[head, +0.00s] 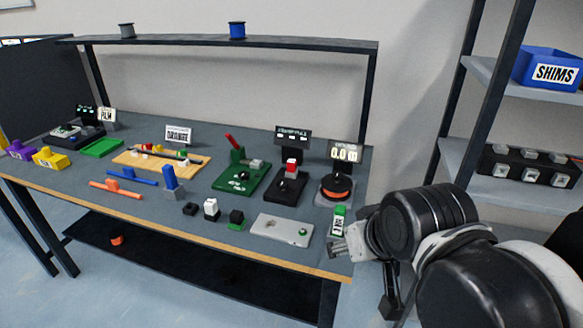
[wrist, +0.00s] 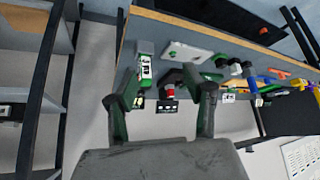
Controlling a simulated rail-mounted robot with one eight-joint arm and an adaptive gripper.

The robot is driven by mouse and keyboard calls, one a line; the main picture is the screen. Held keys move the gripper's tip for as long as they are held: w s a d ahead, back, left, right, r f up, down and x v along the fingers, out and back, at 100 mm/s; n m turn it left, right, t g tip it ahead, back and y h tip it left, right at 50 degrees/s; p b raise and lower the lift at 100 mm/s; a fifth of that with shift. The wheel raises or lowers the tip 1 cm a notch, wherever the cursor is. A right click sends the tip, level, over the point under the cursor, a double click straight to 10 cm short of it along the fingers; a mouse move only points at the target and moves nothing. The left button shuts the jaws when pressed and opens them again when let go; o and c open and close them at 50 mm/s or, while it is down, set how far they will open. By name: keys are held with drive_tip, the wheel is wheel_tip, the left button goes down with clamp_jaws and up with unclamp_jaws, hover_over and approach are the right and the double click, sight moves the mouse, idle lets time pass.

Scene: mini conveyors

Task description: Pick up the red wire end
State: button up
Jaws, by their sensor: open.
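A wooden board (head: 128,161) lies at the left middle of the bench in the head view, with a dark bar across it and small red, yellow and green pieces. A small red piece (head: 146,147) is near its back edge; I cannot tell whether it is the red wire end. My gripper (head: 343,246) is at the bench's front right corner, far to the right of the board. In the wrist view my gripper (wrist: 164,92) has its fingers spread with nothing held between them. No red wire end is clearly visible in the wrist view.
A green and white device (head: 338,221) stands close to my gripper, and a pale plate (head: 281,229) lies left of it. A scale with an orange spool (head: 337,187), a green press (head: 240,176) and a blue post (head: 170,180) stand between. An overhead shelf (head: 220,41) spans the bench.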

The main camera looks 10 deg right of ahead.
drive_tip(key=w+r+n+g+p, duration=0.25)
drive_tip(key=w+r, duration=0.35)
drive_tip(key=w, duration=0.6)
drive_tip(key=w+r+n+g+p, duration=0.1)
drive_tip(key=w+r+n, duration=0.35)
drive_tip(key=w, duration=0.75)
drive_tip(key=n+g+p, duration=0.4)
drive_tip(key=n, duration=0.1)
hover_over(292, 161)
wheel_tip(292, 161, down, 10)
drive_tip(key=r, duration=0.1)
drive_tip(key=shift+t, duration=0.25)
wheel_tip(292, 161, down, 14)
drive_tip(key=shift+w+f, duration=0.1)
drive_tip(key=shift+w, duration=0.05)
drive_tip(key=shift+c, duration=0.5)
clamp_jaws()
